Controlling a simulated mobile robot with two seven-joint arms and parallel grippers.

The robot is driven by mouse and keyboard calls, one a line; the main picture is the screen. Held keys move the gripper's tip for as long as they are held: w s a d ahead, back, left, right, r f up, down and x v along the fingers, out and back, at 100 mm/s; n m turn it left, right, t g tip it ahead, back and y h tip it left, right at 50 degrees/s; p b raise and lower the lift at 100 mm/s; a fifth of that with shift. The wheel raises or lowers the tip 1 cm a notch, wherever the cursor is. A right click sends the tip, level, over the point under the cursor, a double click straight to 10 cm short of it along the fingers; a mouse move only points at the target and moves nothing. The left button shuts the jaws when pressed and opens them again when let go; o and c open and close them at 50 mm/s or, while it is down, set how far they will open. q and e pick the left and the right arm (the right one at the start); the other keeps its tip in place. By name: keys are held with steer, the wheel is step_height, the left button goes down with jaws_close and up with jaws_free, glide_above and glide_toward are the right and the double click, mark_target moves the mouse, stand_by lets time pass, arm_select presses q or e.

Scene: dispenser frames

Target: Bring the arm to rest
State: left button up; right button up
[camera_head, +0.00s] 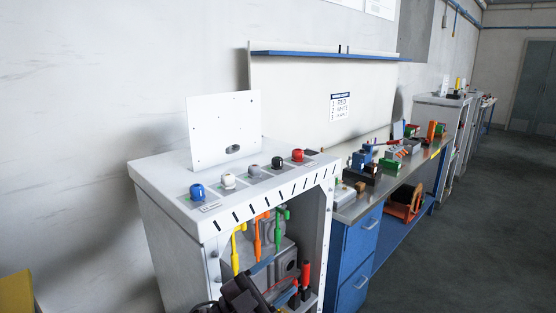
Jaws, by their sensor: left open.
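My left gripper (270,291) shows at the bottom edge, dark and partly cut off by the frame. It is in front of the open front of the white cabinet (190,235), low down by the hanging tools. Its jaws are open, and I see nothing held in them. My right gripper is not in view.
Yellow (235,252), orange (257,236) and green (279,228) tools hang in the cabinet opening, with a red-handled one (305,274) lower right. Several coloured knobs line the cabinet top. A blue workbench (357,246) with clutter adjoins it. The floor (450,250) at right is clear.

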arm_select(q)
steer(key=s+a+f+n+t+y, duration=0.3)
steer(key=s+a+f+n+y, duration=0.2)
steer(key=a+f+n+y, duration=0.5)
steer(key=s+a+f+n+t+y, duration=0.2)
steer(key=s+a+f+n+y, duration=0.4)
steer(key=a+f+n+y, duration=0.4)
steer(key=s+a+f+g+y, duration=0.1)
steer(key=s+a+f+g, duration=0.2)
steer(key=s+a+f, duration=0.4)
steer(key=s+f, duration=0.1)
steer(key=s, duration=0.1)
steer(key=shift+s+f+g, duration=0.3)
steer(key=shift+s+f, duration=0.05)
steer(key=shift+f, duration=0.05)
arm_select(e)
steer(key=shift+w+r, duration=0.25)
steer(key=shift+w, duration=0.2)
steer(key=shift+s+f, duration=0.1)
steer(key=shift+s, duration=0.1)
